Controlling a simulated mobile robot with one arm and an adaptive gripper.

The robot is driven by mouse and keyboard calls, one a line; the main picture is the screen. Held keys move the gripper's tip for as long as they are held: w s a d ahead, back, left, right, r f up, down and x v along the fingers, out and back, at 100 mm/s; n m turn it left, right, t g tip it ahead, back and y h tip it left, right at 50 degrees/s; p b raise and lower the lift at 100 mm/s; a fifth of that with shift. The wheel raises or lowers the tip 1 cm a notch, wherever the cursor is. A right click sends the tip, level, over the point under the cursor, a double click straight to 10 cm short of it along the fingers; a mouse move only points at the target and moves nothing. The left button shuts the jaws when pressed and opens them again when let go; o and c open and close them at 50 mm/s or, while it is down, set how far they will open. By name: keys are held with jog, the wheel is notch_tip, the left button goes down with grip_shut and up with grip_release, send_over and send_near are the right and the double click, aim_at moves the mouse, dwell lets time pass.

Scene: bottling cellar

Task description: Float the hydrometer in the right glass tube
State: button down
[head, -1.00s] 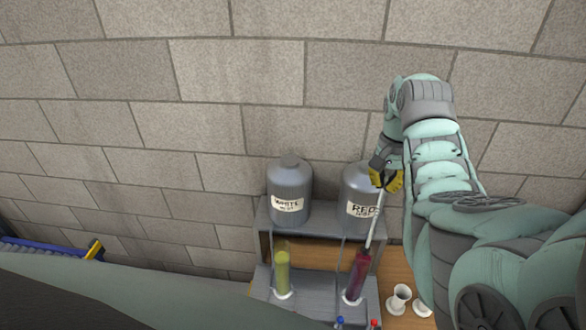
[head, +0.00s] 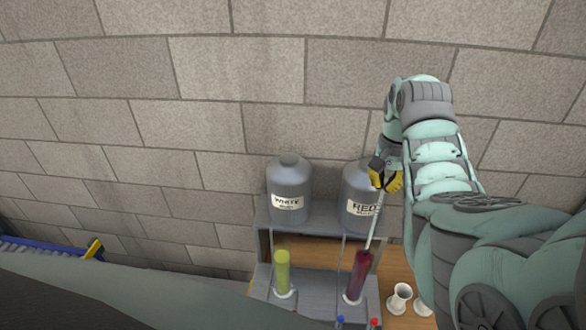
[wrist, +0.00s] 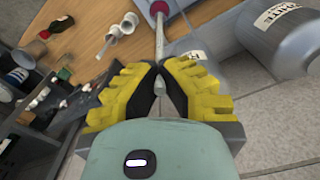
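The right glass tube (head: 358,277) holds dark red liquid and stands on the rack below the RED vessel. The left tube (head: 282,272) holds yellow-green liquid. The hydrometer (head: 374,222) is a thin pale rod, slightly tilted, running from my gripper (head: 386,178) down to the right tube's mouth. Its lower end appears to be inside the tube; how deep I cannot tell. In the wrist view my gripper (wrist: 160,80) has its yellow fingers closed around the hydrometer (wrist: 159,40), which points at the red-filled right tube (wrist: 159,8).
Grey vessels labelled WHITE (head: 289,190) and RED (head: 358,195) stand on the upper shelf (head: 320,219) against the block wall. White cups (head: 400,297) stand right of the rack on the wooden surface. Small bottles with blue and red caps are at the bottom edge.

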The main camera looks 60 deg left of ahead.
aim_at(372, 232)
jog(key=shift+f+b, duration=0.7)
jog(key=shift+f, duration=0.4)
dwell(0.3)
jog(key=shift+w+f+b, duration=0.1)
jog(key=shift+f+b, duration=5.15)
jog(key=shift+f, duration=1.15)
